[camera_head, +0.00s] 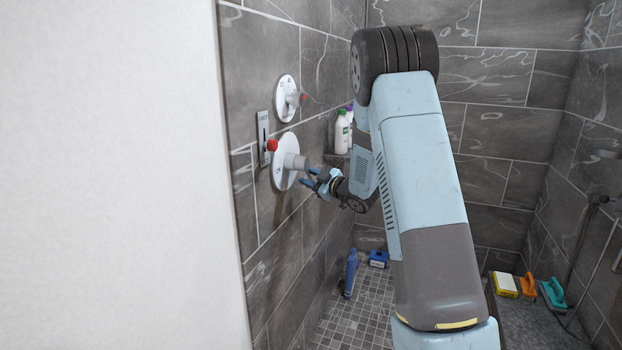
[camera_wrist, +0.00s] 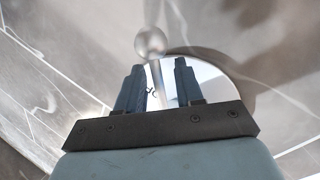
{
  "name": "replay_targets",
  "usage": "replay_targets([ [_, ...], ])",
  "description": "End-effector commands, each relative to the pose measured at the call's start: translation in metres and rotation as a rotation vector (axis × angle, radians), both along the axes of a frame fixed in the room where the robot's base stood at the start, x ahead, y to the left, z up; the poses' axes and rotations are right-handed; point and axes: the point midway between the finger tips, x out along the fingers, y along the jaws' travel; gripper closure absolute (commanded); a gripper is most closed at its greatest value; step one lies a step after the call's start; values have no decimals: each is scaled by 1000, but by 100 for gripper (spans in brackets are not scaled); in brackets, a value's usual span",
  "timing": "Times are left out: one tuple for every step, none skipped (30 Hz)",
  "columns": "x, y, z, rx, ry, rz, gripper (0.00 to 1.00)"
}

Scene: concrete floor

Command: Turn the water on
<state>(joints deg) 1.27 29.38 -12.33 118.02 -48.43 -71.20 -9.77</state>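Two round white valve plates are on the grey tiled wall at the left in the head view. The upper valve (camera_head: 287,98) has a small knob with a red tip. The lower valve (camera_head: 284,163) is larger, with a grey cylindrical handle standing out from it. My gripper (camera_head: 312,182) is just right of and slightly below that handle, fingers pointing toward the wall. In the wrist view my gripper (camera_wrist: 159,72) has its fingers apart. A shiny disc (camera_wrist: 215,80) lies beyond them, with a narrow grey bar between the fingers. I cannot tell whether they touch it.
A slotted switch plate (camera_head: 263,138) with a red ball (camera_head: 271,145) is beside the lower valve. Bottles (camera_head: 342,132) stand on a shelf behind the gripper. A blue bottle (camera_head: 352,272) is on the floor. Brushes and a sponge (camera_head: 504,285) lie on a ledge at right.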

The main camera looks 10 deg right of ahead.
Motion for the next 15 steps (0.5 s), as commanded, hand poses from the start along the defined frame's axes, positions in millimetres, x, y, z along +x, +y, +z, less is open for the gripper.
replay_targets([
  [2,1,0,0,-1,1,64],
  [3,2,0,0,-1,1,64],
  [3,2,0,1,-1,0,64],
  [4,2,0,1,-1,0,64],
  [4,2,0,1,-1,0,64],
  [4,2,0,1,-1,0,64],
  [4,2,0,0,-1,-1,64],
  [4,2,0,0,-1,-1,64],
  [4,2,0,0,-1,-1,64],
  [3,2,0,0,-1,-1,64],
  [4,2,0,0,-1,-1,65],
  [4,2,0,0,-1,-1,68],
  [3,2,0,0,-1,-1,71],
  [3,2,0,0,-1,-1,74],
  [3,2,0,0,-1,-1,78],
])
